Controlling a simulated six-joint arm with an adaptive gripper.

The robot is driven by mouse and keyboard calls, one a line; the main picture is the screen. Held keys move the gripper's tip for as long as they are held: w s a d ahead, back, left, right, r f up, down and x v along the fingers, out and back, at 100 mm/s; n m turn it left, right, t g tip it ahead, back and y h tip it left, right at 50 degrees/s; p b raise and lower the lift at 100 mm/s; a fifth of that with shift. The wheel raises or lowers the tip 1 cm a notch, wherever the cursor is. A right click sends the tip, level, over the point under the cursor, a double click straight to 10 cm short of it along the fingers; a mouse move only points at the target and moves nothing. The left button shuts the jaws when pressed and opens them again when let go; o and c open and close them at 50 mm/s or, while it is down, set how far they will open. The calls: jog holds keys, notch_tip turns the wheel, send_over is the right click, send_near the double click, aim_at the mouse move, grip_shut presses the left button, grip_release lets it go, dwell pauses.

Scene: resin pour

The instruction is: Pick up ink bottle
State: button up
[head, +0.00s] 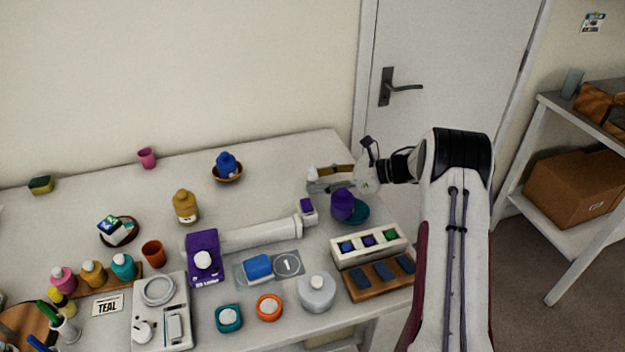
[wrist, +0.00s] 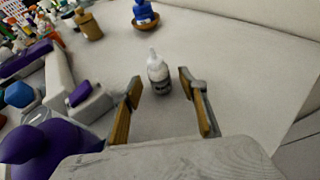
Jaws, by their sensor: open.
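A small white bottle with a pointed tip and a dark-lettered label, which looks like the ink bottle (wrist: 159,78), stands upright on the table in the wrist view. In the head view only its pale top (head: 311,172) shows, partly hidden by my fingers. My gripper (wrist: 159,92) is open, with one wood-faced finger on each side of the bottle's line and the bottle at about the fingertips. No contact shows. In the head view my gripper (head: 322,179) is low over the table's back right part, reaching in from the right.
A purple bottle (head: 342,203) on a teal dish stands just in front of my gripper. A blue bottle (head: 226,162) in a wooden bowl and an amber bottle (head: 185,208) stand to the left. A white roller-like bar (head: 260,234) lies in front. The table behind is clear.

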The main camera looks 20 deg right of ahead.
jog(key=shift+x, duration=1.15)
jog(key=c, duration=1.2)
